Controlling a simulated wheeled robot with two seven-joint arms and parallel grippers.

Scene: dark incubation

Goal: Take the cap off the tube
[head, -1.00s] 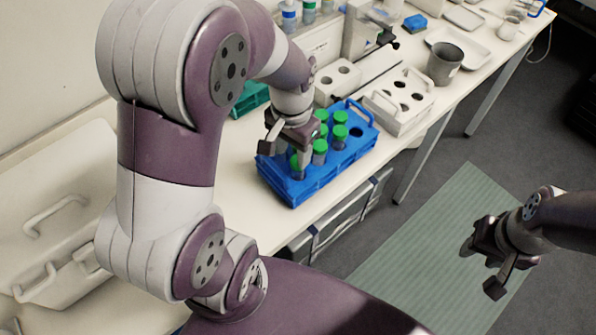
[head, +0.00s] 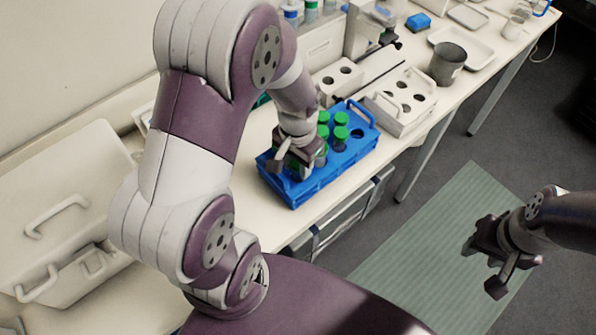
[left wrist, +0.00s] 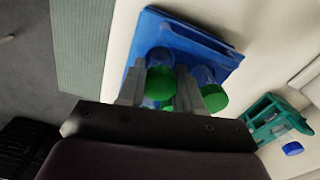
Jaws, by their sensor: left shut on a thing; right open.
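Several tubes with green caps (head: 341,118) stand upright in a blue rack (head: 331,176) on the bench. My left gripper (head: 293,170) is down at the front left part of the rack, shut on a green-capped tube. In the left wrist view, my left gripper's fingers (left wrist: 159,72) stand on both sides of a green cap (left wrist: 160,83); how far down they grip is hard to tell. Another green cap (left wrist: 214,98) is just right of the fingers. In the head view my gripper hides the held tube. My right gripper (head: 478,268) is open and empty, off the bench above the floor.
A white rack with holes (head: 404,101) and a grey cup (head: 447,64) stand behind the blue rack. A white block with holes (head: 337,80) is behind it to the left. A green rack (left wrist: 268,117) is close by.

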